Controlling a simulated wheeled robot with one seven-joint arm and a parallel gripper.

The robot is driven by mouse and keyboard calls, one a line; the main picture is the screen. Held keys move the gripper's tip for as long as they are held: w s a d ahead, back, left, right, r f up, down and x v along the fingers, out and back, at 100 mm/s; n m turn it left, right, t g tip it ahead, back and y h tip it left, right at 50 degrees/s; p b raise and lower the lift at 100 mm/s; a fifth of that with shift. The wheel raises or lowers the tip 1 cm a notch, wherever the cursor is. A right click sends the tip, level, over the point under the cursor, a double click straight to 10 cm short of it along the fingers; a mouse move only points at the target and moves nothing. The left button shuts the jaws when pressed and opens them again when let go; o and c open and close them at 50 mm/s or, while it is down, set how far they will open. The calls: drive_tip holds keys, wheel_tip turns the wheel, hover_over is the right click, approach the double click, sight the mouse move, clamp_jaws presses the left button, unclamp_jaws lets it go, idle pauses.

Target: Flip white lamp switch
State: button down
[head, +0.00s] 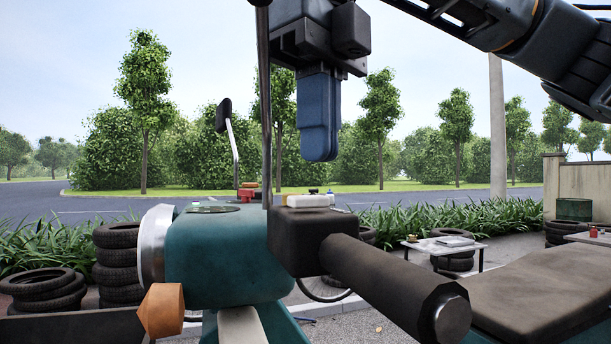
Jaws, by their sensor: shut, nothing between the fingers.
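My gripper (319,152) hangs at the upper middle of the head view, with its blue fingers pointing down and closed together. It holds nothing. A clear gap shows in the picture between fingertips and block; the true distance cannot be told.
A thick dark handle (395,285) juts toward the front right. A thin upright rod (264,100) stands just left of my gripper. A red item (247,193) and stacked tyres (117,262) are farther left.

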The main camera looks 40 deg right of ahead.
wheel_tip(320, 180, up, 4)
drive_tip(key=p, duration=0.2)
drive_tip(key=shift+p, duration=0.35)
drive_tip(key=shift+d, duration=0.1)
idle(0.3)
